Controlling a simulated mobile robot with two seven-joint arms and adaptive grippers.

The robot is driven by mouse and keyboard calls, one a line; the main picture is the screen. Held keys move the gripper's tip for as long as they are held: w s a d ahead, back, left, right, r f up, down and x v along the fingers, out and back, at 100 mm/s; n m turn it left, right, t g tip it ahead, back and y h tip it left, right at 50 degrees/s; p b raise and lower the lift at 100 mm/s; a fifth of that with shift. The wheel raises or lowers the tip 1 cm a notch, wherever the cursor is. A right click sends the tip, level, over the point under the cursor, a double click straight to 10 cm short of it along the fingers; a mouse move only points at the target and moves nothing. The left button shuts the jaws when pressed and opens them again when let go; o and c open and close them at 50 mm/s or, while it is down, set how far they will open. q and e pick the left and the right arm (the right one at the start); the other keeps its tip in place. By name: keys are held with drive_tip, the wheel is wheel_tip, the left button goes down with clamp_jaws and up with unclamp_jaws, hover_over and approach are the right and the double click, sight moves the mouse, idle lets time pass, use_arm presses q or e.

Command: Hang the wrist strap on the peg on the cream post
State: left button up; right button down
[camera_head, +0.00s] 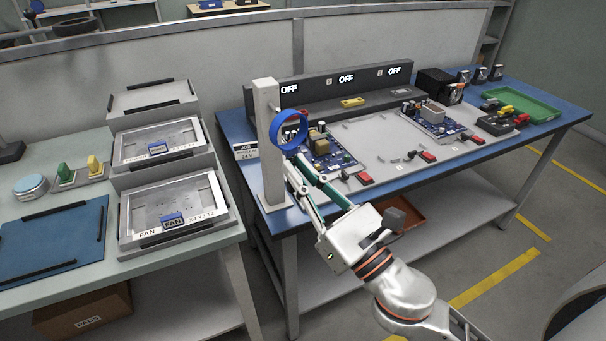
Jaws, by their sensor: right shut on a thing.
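The wrist strap is a blue ring (276,131) at the right side of the upper part of the cream post (271,185). The post stands upright on the near left corner of the blue-topped bench. My right gripper (293,163) reaches up from the lower right and is shut on the strap at its lower edge. My left gripper is not in view.
A dark box with OFF displays (345,90) runs along the back. A green tray (530,104) sits at the far right.

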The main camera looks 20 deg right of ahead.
drive_tip(key=shift+w+a+f, duration=0.1)
drive_tip(key=shift+w+f, duration=0.05)
drive_tip(key=shift+w, duration=1.3)
use_arm(q)
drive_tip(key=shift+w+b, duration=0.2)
drive_tip(key=shift+b, duration=0.25)
use_arm(e)
drive_tip(key=shift+w+f, duration=0.2)
drive_tip(key=shift+w, duration=0.5)
drive_tip(key=shift+w+f, duration=0.25)
drive_tip(key=shift+w, duration=0.5)
drive_tip(key=shift+w+f, duration=0.2)
drive_tip(key=shift+w, duration=0.5)
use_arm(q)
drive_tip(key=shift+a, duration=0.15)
use_arm(e)
drive_tip(key=c, duration=2)
unclamp_jaws()
